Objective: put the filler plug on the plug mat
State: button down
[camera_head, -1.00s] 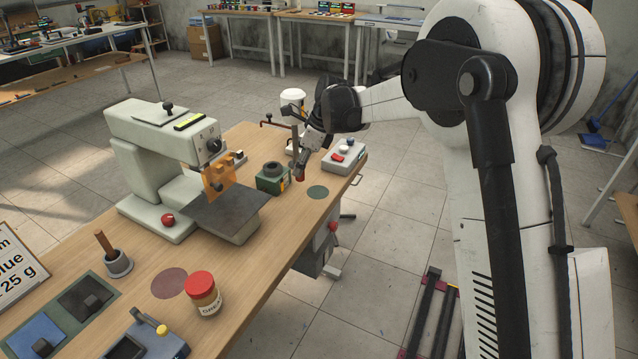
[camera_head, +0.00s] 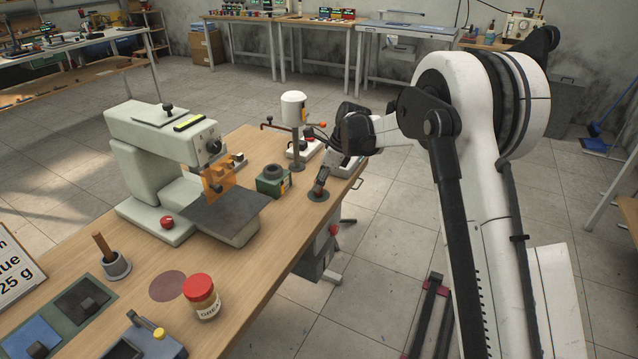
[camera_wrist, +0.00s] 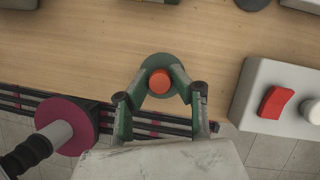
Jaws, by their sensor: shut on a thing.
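The filler plug, a small red cylinder (camera_wrist: 159,81), is between the tips of my gripper (camera_wrist: 160,86) in the wrist view. The plug mat (camera_wrist: 160,60) is a small round green disc on the wooden table, and the plug shows inside its outline. In the head view, my gripper (camera_head: 319,189) points down over the plug mat (camera_head: 318,198) near the table's right edge. It is shut on the plug, low at the mat. I cannot tell whether the plug touches the mat. The fingers hide most of the plug in the head view.
A green block with a black ring (camera_head: 272,180) stands left of the mat. A pale box with a red switch and white knob (camera_wrist: 278,98) is to the right in the wrist view. A sewing-machine-shaped press (camera_head: 165,145) and a red-lidded jar (camera_head: 202,297) stand further left.

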jog(key=shift+f, duration=0.15)
jog(key=c, duration=1.5)
grip_release()
